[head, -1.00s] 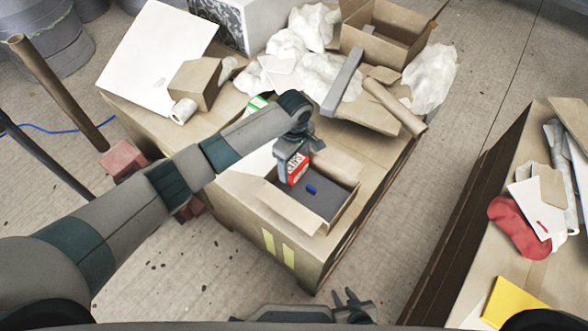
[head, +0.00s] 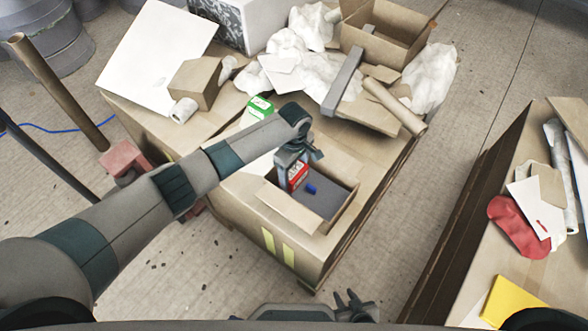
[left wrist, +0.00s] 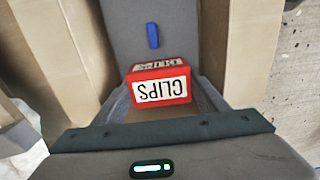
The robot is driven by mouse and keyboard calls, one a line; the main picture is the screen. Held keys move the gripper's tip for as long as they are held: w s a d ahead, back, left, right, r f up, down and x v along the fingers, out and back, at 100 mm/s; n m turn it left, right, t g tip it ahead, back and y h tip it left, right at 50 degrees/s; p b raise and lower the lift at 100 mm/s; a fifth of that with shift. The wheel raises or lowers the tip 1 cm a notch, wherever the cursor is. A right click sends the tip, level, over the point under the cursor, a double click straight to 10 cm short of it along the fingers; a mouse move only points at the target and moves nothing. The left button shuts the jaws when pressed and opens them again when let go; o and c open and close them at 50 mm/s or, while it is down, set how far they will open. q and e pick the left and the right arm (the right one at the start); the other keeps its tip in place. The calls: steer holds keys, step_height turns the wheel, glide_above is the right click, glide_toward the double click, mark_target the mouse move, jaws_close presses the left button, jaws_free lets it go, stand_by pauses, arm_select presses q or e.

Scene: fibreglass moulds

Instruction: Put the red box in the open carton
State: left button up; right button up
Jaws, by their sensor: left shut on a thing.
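The red box (head: 298,176), with a white "CLIPS" label, is inside the open carton (head: 291,212), near its far left part. My left gripper (head: 298,160) is shut on it from above. In the left wrist view the red box (left wrist: 160,84) shows between the two grey fingers. I cannot tell whether its underside touches the carton's dark grey floor. A small blue object (head: 311,189) lies on that floor and also shows in the left wrist view (left wrist: 152,35). My right gripper (head: 348,303) is at the bottom edge of the head view, open and empty.
The carton stands on a large cardboard-covered block (head: 240,215). A green and white box (head: 259,107), crumpled paper (head: 290,60), a cardboard tube (head: 395,106) and another open box (head: 385,35) lie behind. A second cluttered surface is at right.

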mark_target(294, 170)
arm_select(q)
steer(key=o, duration=1.2)
arm_select(e)
steer(key=shift+a, duration=0.15)
arm_select(q)
steer(key=shift+r, duration=0.7)
step_height(294, 170, up, 12)
steer(key=shift+f, duration=0.15)
arm_select(e)
steer(key=shift+w+a+r, duration=0.5)
steer(key=shift+w, duration=0.2)
steer(key=shift+s+d+f, duration=0.1)
steer(key=shift+s+d, duration=0.05)
steer(key=shift+d, duration=0.05)
steer(key=shift+d+f, duration=0.1)
steer(key=shift+d, duration=0.55)
